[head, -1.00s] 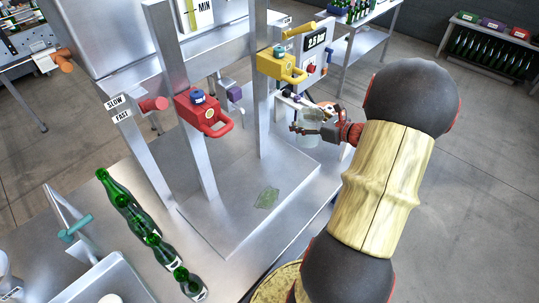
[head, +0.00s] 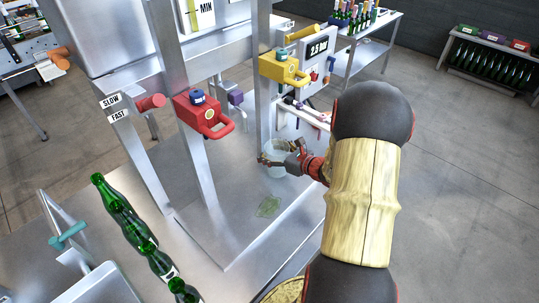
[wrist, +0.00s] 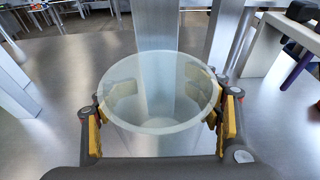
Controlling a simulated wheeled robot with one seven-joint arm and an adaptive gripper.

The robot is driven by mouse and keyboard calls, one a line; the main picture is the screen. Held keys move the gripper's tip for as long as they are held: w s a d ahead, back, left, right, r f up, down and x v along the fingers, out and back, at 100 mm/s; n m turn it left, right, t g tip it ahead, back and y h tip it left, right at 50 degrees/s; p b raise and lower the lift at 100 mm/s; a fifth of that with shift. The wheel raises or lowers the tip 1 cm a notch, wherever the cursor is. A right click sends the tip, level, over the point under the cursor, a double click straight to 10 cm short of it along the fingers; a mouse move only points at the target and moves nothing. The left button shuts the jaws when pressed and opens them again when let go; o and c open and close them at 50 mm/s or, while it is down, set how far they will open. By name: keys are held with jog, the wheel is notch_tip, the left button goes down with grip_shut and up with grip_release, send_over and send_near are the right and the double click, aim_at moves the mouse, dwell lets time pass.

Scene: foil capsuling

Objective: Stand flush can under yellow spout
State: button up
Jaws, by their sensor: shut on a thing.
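My gripper (head: 281,158) is shut on a pale, translucent can (head: 278,150). In the wrist view the can (wrist: 160,125) is upright with its open, empty mouth facing the camera, and yellow finger pads press on both its sides. The yellow spout (head: 284,66) is a yellow block with a loop handle on a steel post, and the can is below it in the head view. I cannot tell whether the can's base touches the steel surface or is exactly under the spout.
A red spout block (head: 205,113) hangs on the post to the left. Green bottles (head: 138,235) stand at the lower left. A white rail (head: 305,110) with small items is right of the post.

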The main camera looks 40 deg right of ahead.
aim_at(278, 159)
jog(key=shift+f, duration=0.5)
jog(key=shift+f, duration=0.15)
jog(key=o, duration=1.4)
jog(key=shift+c, duration=0.2)
jog(key=shift+r, duration=0.2)
jog(key=p+v, duration=0.2)
jog(key=v, duration=1)
